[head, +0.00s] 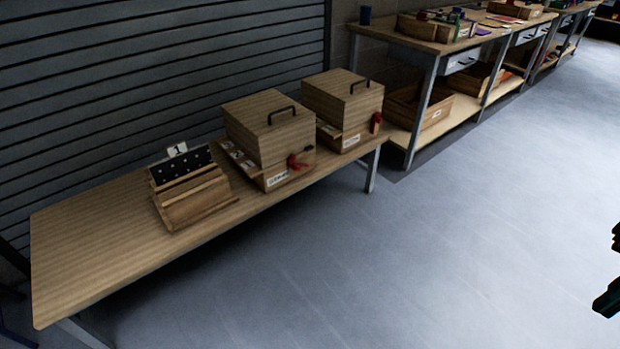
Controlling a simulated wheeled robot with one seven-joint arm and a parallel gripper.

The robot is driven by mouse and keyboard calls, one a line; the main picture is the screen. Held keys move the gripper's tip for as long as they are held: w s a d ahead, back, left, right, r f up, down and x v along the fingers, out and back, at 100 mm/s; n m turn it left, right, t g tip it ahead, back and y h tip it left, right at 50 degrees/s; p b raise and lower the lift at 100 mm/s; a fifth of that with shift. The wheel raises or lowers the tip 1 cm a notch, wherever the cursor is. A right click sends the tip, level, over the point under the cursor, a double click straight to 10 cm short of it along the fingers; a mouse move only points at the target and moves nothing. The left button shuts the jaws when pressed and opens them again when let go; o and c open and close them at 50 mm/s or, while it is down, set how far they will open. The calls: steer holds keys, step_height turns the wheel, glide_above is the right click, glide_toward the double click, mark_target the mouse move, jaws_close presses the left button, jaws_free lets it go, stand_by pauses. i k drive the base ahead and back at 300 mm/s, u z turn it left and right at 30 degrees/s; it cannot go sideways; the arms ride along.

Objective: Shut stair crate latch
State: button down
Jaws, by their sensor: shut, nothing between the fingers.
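Two lidded wooden crates stand side by side on the wooden table in the head view. The nearer crate (268,135) has a black lid handle, and a red latch (297,161) on its front beside a small dark part. The farther crate (342,105) has a similar handle and a red latch (376,122) that stands upright at its front right corner. Both front labels are too small to read, so I cannot tell which is the stair crate. My gripper (606,300) shows only partly as a dark shape at the right edge, empty and far from both crates.
A slanted wooden rack (190,190) with a card marked 1 stands left of the crates on the table (90,255). A workbench (400,40) with trays and bins runs along the back right. The grey floor (440,240) in front is clear.

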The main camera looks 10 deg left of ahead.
mark_target(296, 167)
steer(key=z, duration=0.05)
steer(key=i, duration=1)
steer(key=u, duration=0.05)
